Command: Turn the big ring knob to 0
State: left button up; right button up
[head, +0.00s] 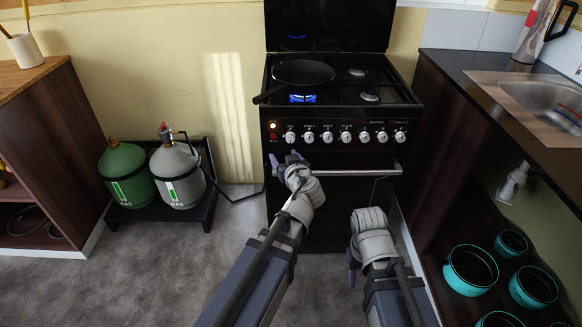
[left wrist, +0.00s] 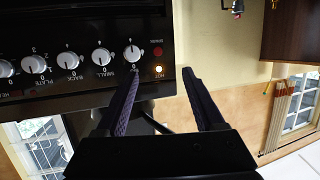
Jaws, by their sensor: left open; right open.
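The stove front (head: 335,117) carries a row of white knobs. The leftmost knob (head: 290,137) is just above my left gripper (head: 284,157); its name label is not readable. The same knob shows in the left wrist view (left wrist: 132,53), at the right end of the row, beside a label reading SMALL under its neighbour. I cannot tell its exact setting. My left gripper (left wrist: 160,76) is open and empty, its fingers pointing at the panel near this knob, apparently not around it. My right gripper (head: 352,255) is open, low before the oven.
The oven handle (head: 350,169) runs below the knobs. Gas bottles (head: 178,174) stand at left with a hose to the stove. A counter with a sink (head: 545,100) and teal pots (head: 470,270) are at right.

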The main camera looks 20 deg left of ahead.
aim_at(291, 140)
pick_arm(q)
jog(key=w+f+t+b, duration=0.1)
jog(key=w+b, duration=0.1)
jog(key=w, duration=0.2)
jog(key=w+f+t+h+b, duration=0.1)
jog(key=w+t+b, duration=0.1)
jog(key=w+b, duration=0.1)
jog(key=w+a+f+t+h+b, duration=0.1)
jog(key=w+b, duration=0.1)
jog(key=w, duration=0.3)
jog(key=shift+a+f, duration=0.1)
jog(key=shift+f, duration=0.25)
pick_arm(e)
notch_tip(291, 140, down, 10)
pick_arm(q)
jog(key=shift+c, duration=0.2)
grip_shut()
